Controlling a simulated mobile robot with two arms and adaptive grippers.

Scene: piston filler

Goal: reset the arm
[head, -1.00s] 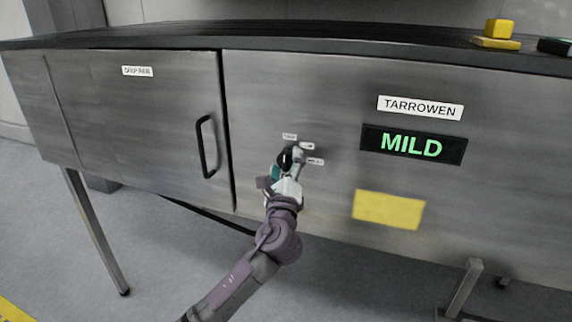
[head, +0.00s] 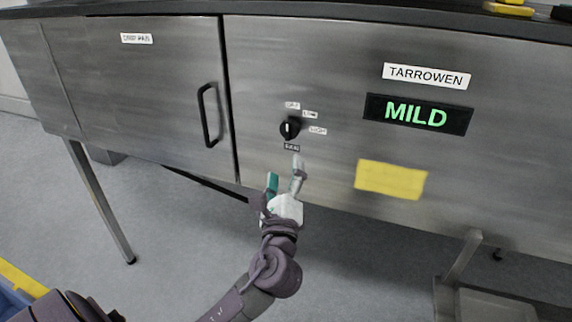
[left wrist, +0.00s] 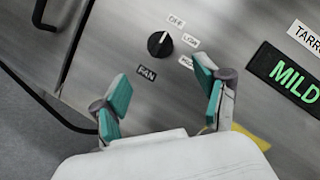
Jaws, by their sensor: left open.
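My left gripper (head: 285,176) is open and empty in the head view, a little below a black rotary knob (head: 289,128) on the steel front panel. In the left wrist view its teal-padded fingers (left wrist: 166,102) are spread apart, and the knob (left wrist: 160,44) stands beyond them, clear of both. My right gripper is not in view.
A display (head: 418,114) reads MILD in green under a TARROWEN label (head: 426,76). A blank yellow note (head: 391,179) is below it. A cabinet door with a black handle (head: 209,115) is to the left. Open floor lies below the panel.

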